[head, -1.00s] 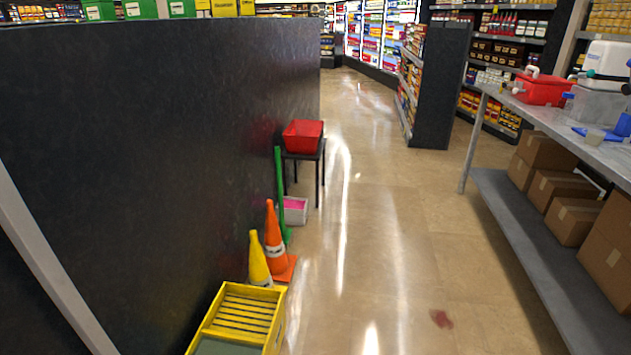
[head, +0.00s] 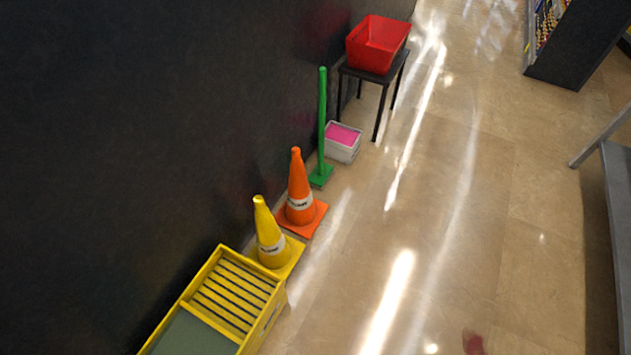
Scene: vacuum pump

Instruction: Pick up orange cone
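The orange cone (head: 299,188) stands upright on the floor close to the dark wall. It has a white band with dark lettering and a square orange base. A yellow cone (head: 269,236) stands just in front of it, to the lower left. A green post (head: 322,125) on a green base stands just behind it, to the upper right. My gripper is not in view.
A yellow slatted crate (head: 238,292) is at the lower left along the dark wall (head: 150,120). A white bin (head: 341,148) and a small dark table (head: 376,77) with a red basket (head: 378,42) stand farther back. The floor (head: 470,220) to the right is clear.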

